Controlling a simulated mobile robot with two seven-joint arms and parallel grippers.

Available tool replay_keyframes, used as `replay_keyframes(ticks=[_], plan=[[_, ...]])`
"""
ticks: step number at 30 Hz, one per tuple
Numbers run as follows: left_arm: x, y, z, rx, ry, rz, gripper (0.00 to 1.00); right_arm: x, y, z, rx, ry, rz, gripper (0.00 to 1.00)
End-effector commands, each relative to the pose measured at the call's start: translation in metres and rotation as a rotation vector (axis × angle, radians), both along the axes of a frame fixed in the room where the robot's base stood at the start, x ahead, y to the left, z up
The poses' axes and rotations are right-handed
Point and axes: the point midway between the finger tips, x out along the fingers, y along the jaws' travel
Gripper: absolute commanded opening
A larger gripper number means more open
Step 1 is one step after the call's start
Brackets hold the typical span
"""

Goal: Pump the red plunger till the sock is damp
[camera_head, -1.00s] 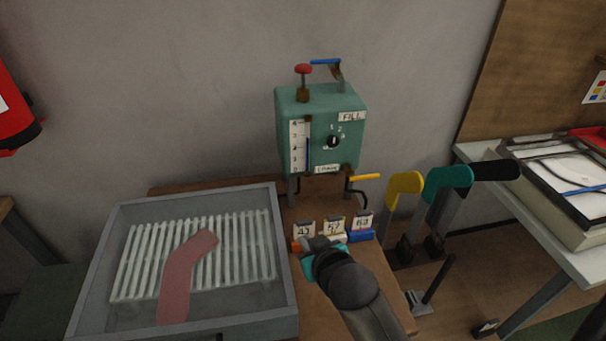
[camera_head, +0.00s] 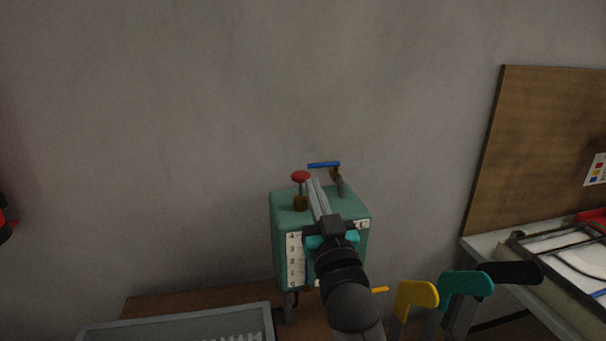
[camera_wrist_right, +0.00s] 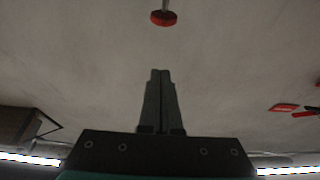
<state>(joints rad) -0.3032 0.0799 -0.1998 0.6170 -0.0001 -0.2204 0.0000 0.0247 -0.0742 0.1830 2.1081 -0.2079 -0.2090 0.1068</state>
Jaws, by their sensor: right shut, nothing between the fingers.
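The red plunger (camera_head: 300,176) stands up on top of the green tank (camera_head: 283,220), its round knob raised on a thin stem. My right gripper (camera_head: 314,182) is shut and empty, in front of the tank. Its fingertips appear just to the right of the plunger in the head view. In the right wrist view the shut fingers (camera_wrist_right: 160,72) point toward the red knob (camera_wrist_right: 163,18), with a gap in the picture between them. The sock is out of view now. My left gripper is not in view.
A blue-handled lever (camera_head: 323,165) stands on the tank beside the plunger. A yellow tap handle (camera_head: 380,290) shows low on its right. Yellow (camera_head: 416,294) and teal (camera_head: 465,285) paddle shapes stand to the right. The grey tray's rim (camera_head: 180,321) shows at the bottom left.

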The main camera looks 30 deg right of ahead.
Motion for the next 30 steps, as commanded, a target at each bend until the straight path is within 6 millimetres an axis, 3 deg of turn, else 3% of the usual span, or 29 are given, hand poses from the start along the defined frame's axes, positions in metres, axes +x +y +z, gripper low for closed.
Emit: replay_keyframes(ticks=[8,23,25,30], plan=[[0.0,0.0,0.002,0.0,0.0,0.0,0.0,0.021,-0.005,0.009,-0.001,0.0,0.001,0.0],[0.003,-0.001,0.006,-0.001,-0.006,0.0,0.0,0.094,-0.024,0.035,-0.001,0.0,0.0,0.0],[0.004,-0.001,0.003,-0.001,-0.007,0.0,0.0,0.092,-0.024,0.016,0.002,0.008,0.001,0.0],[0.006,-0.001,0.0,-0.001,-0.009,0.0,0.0,0.092,-0.024,-0.002,0.001,0.004,0.0,0.0]])
